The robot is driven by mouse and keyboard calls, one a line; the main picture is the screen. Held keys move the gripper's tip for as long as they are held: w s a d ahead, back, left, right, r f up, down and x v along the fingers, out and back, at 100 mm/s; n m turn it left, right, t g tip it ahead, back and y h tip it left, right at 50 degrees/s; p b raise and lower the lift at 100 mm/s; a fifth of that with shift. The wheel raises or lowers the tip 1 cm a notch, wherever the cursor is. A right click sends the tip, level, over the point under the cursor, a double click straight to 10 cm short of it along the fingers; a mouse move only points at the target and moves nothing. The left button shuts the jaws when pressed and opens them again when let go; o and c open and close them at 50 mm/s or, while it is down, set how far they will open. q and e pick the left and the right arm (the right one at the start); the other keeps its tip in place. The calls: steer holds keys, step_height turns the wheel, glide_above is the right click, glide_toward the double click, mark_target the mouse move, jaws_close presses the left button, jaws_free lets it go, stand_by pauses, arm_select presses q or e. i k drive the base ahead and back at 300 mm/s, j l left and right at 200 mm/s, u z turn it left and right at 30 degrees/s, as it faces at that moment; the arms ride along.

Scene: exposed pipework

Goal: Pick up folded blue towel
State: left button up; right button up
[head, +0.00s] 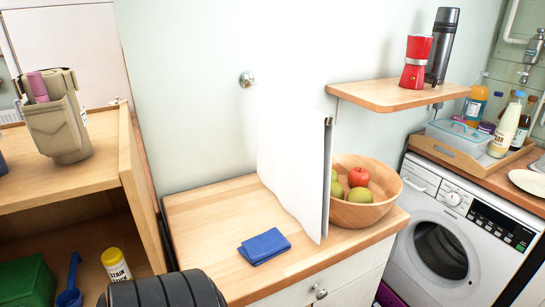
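The folded blue towel (264,246) lies flat on the light wooden countertop (205,222), near its front edge and left of the white upright panel. It is fully visible and nothing rests on it. Neither of my grippers shows in the head view.
A white upright panel (292,170) rises beside the wooden fruit bowl (362,212) and partly hides it. A shelf (390,96) carries a red moka pot (415,62) and a dark flask (442,45). Open wooden shelving (130,180) stands left. The countertop left of the towel is clear.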

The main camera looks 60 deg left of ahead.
mark_target(258, 250)
steer(key=u, duration=0.5)
steer(key=j+u, duration=0.1)
steer(key=u, duration=0.35)
steer(key=i+u, duration=0.1)
steer(key=u, duration=0.85)
steer(key=z, duration=1.95)
steer(key=u, duration=1.95)
